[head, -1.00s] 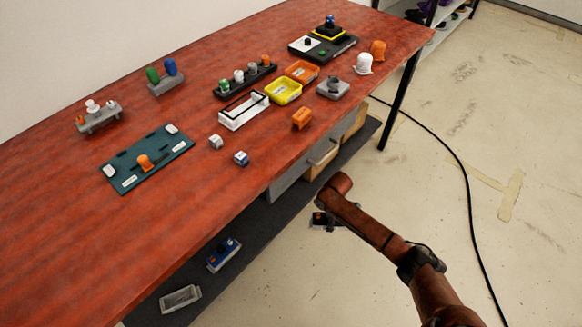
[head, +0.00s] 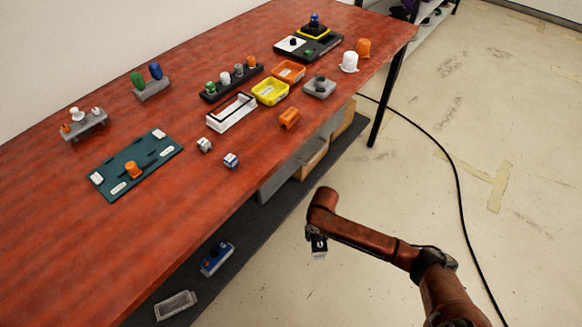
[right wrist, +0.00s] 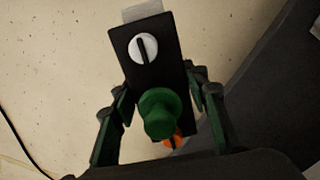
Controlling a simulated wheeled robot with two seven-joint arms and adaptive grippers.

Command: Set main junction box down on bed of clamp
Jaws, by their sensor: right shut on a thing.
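My right gripper (right wrist: 160,112) is shut on a black box (right wrist: 127,52) with a white slotted dial, a green round button and a bit of orange at its near end. I take this box to be the main junction box. In the head view my right gripper (head: 317,240) hangs over the floor, right of the table's front edge and apart from it. The held box is small and mostly hidden there. A white fixture with a black bar frame (head: 231,112), perhaps the clamp, stands mid-table; its bed looks empty. My left gripper is out of view.
Yellow (head: 270,92) and orange (head: 288,72) bins sit behind the white fixture. A grey block (head: 319,88), an orange part (head: 289,119) and two small cubes lie near it. A teal board (head: 135,167) is at left. A dark lower shelf (head: 258,228) lies under the table.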

